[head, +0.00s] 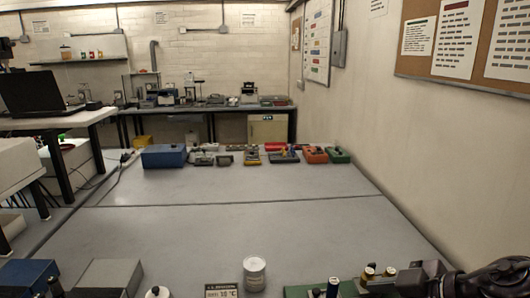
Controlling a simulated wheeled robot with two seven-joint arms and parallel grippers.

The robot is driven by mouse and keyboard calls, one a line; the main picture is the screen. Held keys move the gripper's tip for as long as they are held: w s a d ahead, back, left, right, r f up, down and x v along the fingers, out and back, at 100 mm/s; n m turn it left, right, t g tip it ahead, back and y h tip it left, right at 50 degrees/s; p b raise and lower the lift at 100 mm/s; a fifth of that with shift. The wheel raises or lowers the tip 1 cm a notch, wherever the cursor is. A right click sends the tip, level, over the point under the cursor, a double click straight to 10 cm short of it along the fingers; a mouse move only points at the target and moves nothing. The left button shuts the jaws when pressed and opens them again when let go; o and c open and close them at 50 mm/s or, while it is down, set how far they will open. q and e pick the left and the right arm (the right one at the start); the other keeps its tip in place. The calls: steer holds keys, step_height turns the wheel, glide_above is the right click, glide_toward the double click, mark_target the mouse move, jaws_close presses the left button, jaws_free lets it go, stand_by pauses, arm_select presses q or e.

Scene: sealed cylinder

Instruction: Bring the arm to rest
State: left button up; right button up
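A pale grey-white cylinder (254,275) stands upright near the bottom middle of the head view, on the grey table (235,222). Nothing is seen touching it. A black part of my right arm comes in at the bottom right corner, with what looks like my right gripper (422,279) at its left end. It is well to the right of the cylinder, among small items, and its fingers are too dark and cut off to read. My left arm and gripper are out of view.
A small display box (221,291) stands just left of the cylinder. Blue and grey boxes (108,275) line the near left edge. Brass-topped parts (368,273) stand at the near right. A blue box (164,156) and several small devices sit farther back. The middle table is clear.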

steer(key=w+d+f+m+t+h, duration=0.1)
steer(key=w+f+m+t+h, duration=0.2)
steer(key=w+f+m+t, duration=0.3)
steer(key=s+f+m+g+h, duration=0.4)
steer(key=s+f+g, duration=0.5)
steer(key=s+f, duration=0.75)
step_height(320, 180, down, 37)
steer(key=g+b, duration=0.2)
steer(key=b, duration=0.6)
steer(key=s+d+f+b, duration=0.1)
steer(key=s+f+b, duration=0.1)
steer(key=s+f, duration=0.4)
steer(key=s+d+f+b, duration=0.2)
steer(key=s+f, duration=0.5)
steer(key=f, duration=0.6)
steer(key=s+d+f+n+g+b, duration=0.1)
steer(key=s+f+b, duration=0.2)
steer(key=s+f, duration=0.4)
step_height(320, 180, down, 3)
steer(key=shift+d+r, duration=0.15)
steer(key=shift+r, duration=0.05)
